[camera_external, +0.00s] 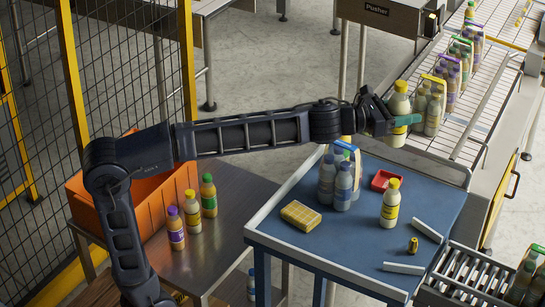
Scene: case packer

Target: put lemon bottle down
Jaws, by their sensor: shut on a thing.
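My gripper (393,121) is shut on a lemon bottle (399,103), which has a yellow cap, a pale body and a yellow label. The bottle is upright, at the end of my outstretched arm, in front of the near end of the conveyor (452,135) and beyond the far edge of the blue table. A green finger pad covers part of its lower half. I cannot tell whether its base touches anything. A similar yellow-capped bottle (389,205) stands on the blue table (335,245).
Grouped bottles (434,103) stand on the conveyor just right of the held bottle, with more behind. The blue table holds a bottle cluster (341,180), a red tray (385,180) and a yellow block (300,215). An orange crate (90,205) and 3 bottles are on the metal table (245,205).

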